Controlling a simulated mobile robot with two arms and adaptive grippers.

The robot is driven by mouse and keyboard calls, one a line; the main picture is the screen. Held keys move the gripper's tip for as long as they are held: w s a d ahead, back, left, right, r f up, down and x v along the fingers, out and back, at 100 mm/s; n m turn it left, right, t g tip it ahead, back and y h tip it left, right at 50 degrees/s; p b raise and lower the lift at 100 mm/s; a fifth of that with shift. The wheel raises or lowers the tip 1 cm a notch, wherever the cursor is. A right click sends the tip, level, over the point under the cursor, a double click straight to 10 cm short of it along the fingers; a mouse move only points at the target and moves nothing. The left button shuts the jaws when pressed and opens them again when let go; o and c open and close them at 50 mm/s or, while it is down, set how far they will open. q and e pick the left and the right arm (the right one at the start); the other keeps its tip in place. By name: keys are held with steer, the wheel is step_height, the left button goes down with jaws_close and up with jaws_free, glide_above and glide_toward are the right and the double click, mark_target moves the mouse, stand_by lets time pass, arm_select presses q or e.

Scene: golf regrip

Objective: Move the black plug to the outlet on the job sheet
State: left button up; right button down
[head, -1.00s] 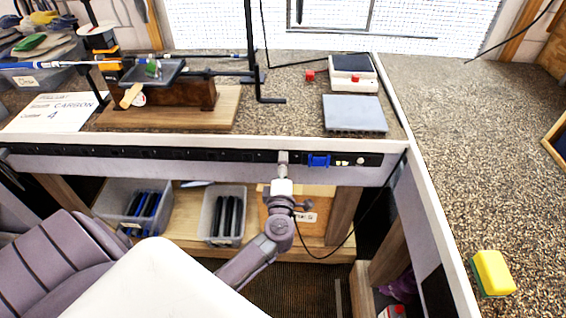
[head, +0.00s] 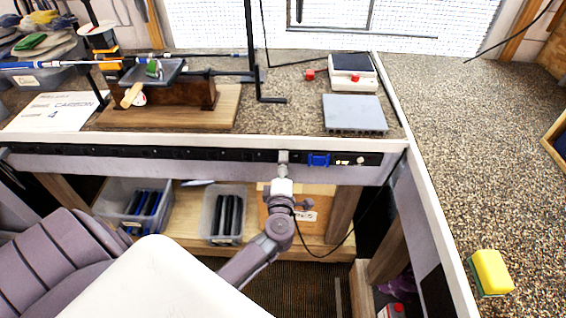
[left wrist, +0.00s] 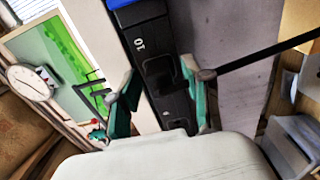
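The power strip (head: 215,155) runs along the bench's front edge; the left wrist view shows it close up with a "10" (left wrist: 139,44). My left gripper (head: 283,158) is at the strip, left of a blue block. In the left wrist view my left gripper (left wrist: 162,80) has its fingers apart over the strip. A dark shape, seemingly the black plug (left wrist: 172,72), is between them, partly hidden by the right finger. I cannot tell whether both fingers touch it. A black cord (left wrist: 262,55) leads away right. The job sheet (head: 55,113), reading "CARBON" and "4", lies at the bench's left. My right gripper is out of view.
The blue block (head: 319,160) is on the strip, right of my gripper. Grey bins (head: 222,239) stand on the shelf below. The black cord (head: 345,238) hangs in a loop below the bench edge. A clamp stand (head: 180,95) and a scale (head: 353,83) stand on top.

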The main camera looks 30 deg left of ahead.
arm_select(q)
jaws_close()
steer(key=shift+p+v, duration=0.55)
steer(key=shift+v, duration=2.45)
